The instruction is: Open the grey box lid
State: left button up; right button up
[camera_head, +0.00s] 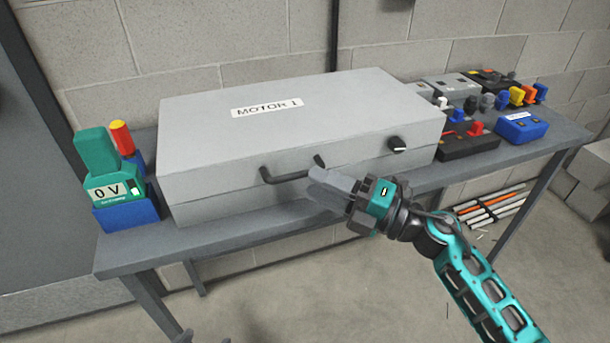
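The grey box (220,205) sits on a grey table, with its lid (330,105) down. The lid carries a white label (267,108) that reads "MOTOR 1". A dark handle (290,175) is on the front face, and a black knob (397,144) is to its right. My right gripper (318,186) is in front of the box, close to the right end of the handle. Its fingers appear close together, and I cannot tell whether they touch the handle or how far apart they are. My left gripper is not in view.
A green meter (98,155) reading "0 V" stands on a blue block (125,213) left of the box. A red-and-yellow item (122,138) is behind it. Several coloured devices, including a blue box (521,128), crowd the table's right end. A block wall is behind.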

jog(key=shift+x, duration=1.8)
grip_shut()
